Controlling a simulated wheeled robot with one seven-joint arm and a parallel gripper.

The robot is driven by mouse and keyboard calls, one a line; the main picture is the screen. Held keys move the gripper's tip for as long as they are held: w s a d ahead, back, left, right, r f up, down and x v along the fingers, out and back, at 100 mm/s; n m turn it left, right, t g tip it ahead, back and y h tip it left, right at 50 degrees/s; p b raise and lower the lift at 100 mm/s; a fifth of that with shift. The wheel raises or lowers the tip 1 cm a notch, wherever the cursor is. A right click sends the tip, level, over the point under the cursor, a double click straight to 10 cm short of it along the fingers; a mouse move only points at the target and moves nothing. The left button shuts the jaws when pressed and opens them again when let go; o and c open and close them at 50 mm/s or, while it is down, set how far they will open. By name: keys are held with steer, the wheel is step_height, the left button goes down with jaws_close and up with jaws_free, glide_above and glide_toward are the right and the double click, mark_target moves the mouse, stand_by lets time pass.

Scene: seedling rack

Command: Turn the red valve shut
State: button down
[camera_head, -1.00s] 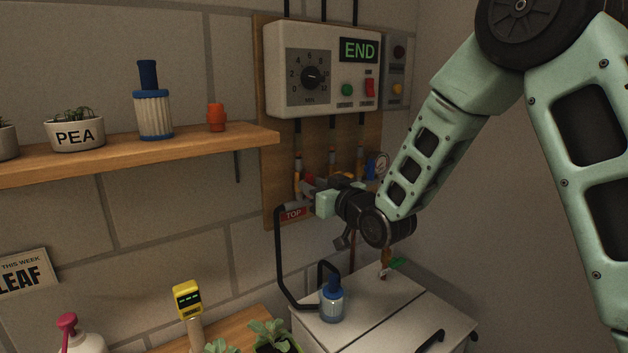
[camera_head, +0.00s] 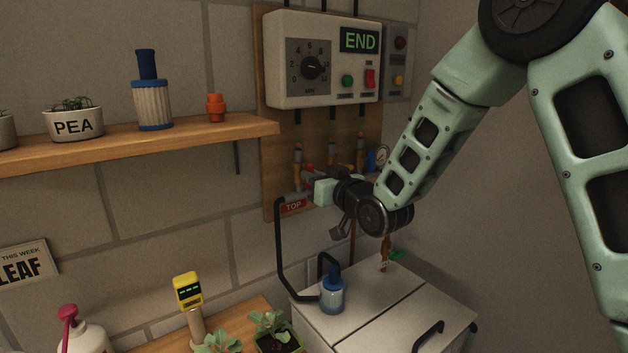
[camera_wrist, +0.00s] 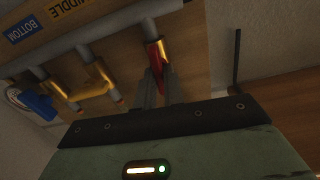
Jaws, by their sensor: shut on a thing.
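The red valve (camera_wrist: 154,56) has a red handle by a brass fitting, seen at the upper middle of the wrist view. The two dark fingers of my gripper (camera_wrist: 158,88) are shut on this handle from either side. In the head view my gripper (camera_head: 310,188) is at the pipes on the wooden board, above the red TOP label (camera_head: 293,206). There the gripper largely hides the valve, and its exact turn angle cannot be told.
A yellow valve (camera_wrist: 95,90) and a blue valve (camera_wrist: 38,104) sit along the same pipework. A control box (camera_head: 322,60) showing END hangs above. A wooden shelf (camera_head: 200,141) juts out at left. A white cabinet (camera_head: 385,310) with a blue bottle (camera_head: 331,291) stands below.

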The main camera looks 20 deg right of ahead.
steer(key=shift+w+d+f+m+b, duration=0.1)
steer(key=shift+m+b, duration=0.65)
steer(key=shift+m, duration=2.1)
steer(key=shift+s+d+f+m+b, duration=0.15)
steer(key=shift+m+b, duration=0.55)
steer(key=shift+m, duration=2.1)
steer(key=shift+w+d+f+m+b, duration=0.15)
steer(key=shift+m+b, duration=0.6)
steer(key=shift+m, duration=2.1)
steer(key=c, duration=1.5)
jaws_free()
steer(key=shift+a, duration=0.1)
